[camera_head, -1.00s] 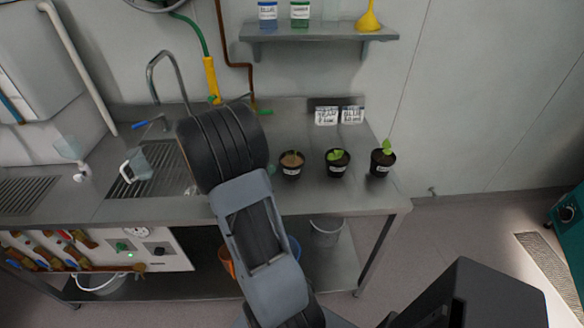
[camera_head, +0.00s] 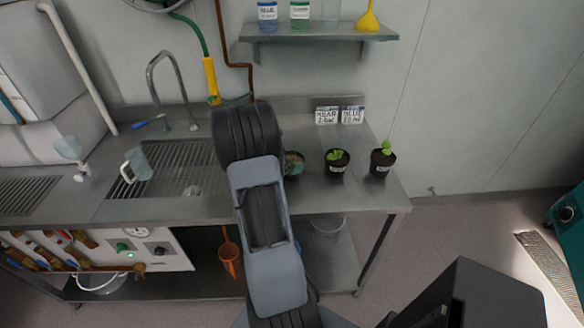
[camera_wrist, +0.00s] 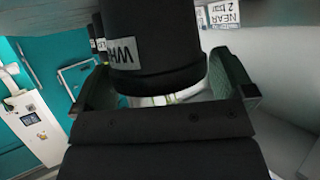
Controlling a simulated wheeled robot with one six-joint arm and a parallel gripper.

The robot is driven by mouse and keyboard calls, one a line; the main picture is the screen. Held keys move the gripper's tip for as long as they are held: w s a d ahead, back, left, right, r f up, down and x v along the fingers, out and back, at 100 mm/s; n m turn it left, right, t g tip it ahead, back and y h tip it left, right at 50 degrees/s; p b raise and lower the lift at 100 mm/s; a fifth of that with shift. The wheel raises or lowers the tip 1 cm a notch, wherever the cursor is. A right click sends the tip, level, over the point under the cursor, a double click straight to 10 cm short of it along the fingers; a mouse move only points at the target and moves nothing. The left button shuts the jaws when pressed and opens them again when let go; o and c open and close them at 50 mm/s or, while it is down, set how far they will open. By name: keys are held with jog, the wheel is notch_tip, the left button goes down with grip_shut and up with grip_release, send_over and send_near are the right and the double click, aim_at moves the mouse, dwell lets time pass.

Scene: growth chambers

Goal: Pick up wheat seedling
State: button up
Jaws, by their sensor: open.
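The wheat seedling's black pot (camera_wrist: 150,55) fills the upper middle of the wrist view, with a pale label whose visible letters read "WH". My gripper (camera_wrist: 165,85) is open, with one dark green finger on each side of the pot; I cannot tell whether they touch it. In the head view the leftmost pot (camera_head: 293,167) on the steel bench is partly hidden behind my arm. My fingers are mostly hidden there. The plant itself is outside the wrist view.
Two more black pots with green seedlings, a middle one (camera_head: 337,163) and a right one (camera_head: 382,160), stand to the right on the bench (camera_head: 355,198). Two signs (camera_head: 339,115) lean behind them. A sink grate (camera_head: 180,168) and a clear jug (camera_head: 137,165) lie left.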

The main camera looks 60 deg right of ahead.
jog(key=shift+s+d+f, duration=0.15)
jog(key=shift+d, duration=0.1)
jog(key=c, duration=0.7)
